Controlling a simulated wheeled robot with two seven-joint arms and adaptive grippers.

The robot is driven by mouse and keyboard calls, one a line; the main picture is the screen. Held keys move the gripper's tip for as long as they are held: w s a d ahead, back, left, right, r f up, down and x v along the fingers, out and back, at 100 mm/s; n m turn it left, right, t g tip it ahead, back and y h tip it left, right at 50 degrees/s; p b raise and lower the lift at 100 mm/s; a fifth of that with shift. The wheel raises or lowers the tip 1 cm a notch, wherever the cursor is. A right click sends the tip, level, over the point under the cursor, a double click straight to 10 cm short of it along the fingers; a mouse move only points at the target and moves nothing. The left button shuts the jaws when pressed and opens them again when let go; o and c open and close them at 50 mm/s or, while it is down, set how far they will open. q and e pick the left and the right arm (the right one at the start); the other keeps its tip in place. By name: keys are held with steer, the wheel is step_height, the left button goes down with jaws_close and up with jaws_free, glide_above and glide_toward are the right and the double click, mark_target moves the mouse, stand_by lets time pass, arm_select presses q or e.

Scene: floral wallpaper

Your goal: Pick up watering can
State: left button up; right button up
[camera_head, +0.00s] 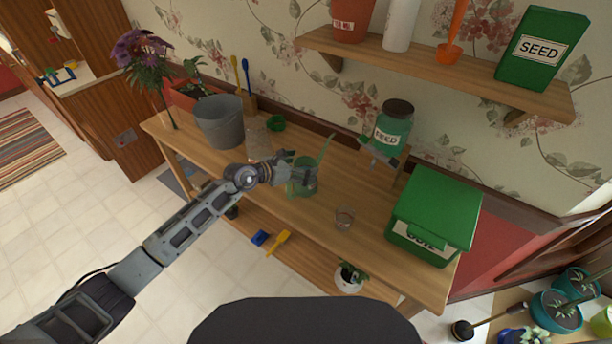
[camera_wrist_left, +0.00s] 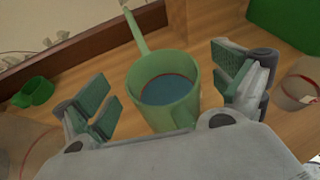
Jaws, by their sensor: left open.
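The green watering can (camera_head: 303,187) stands upright on the wooden table, its thin spout rising toward the back right. In the left wrist view the watering can (camera_wrist_left: 190,105) is seen from above, with blue, water-like contents inside. My left gripper (camera_head: 291,170) is at the can in the head view. In the left wrist view the gripper (camera_wrist_left: 166,97) is open, with one finger on each side of the can. A gap shows between the can and the left finger; contact on the right side is hard to tell. My right gripper is not in view.
The wooden table (camera_head: 375,205) also bears a grey bucket (camera_head: 220,122), a clear glass (camera_head: 345,217), a green seed jar (camera_head: 393,127) and a green soil box (camera_head: 433,215). A shelf (camera_head: 420,68) overhangs the back.

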arm_select(q)
steer(key=c, duration=1.9)
steer(key=shift+r, duration=0.1)
steer(key=shift+c, duration=0.6)
steer(key=shift+r, duration=0.15)
step_height(320, 180, up, 18)
steer(key=b, duration=0.1)
steer(key=shift+f+b, duration=0.25)
steer(key=shift+b, duration=0.15)
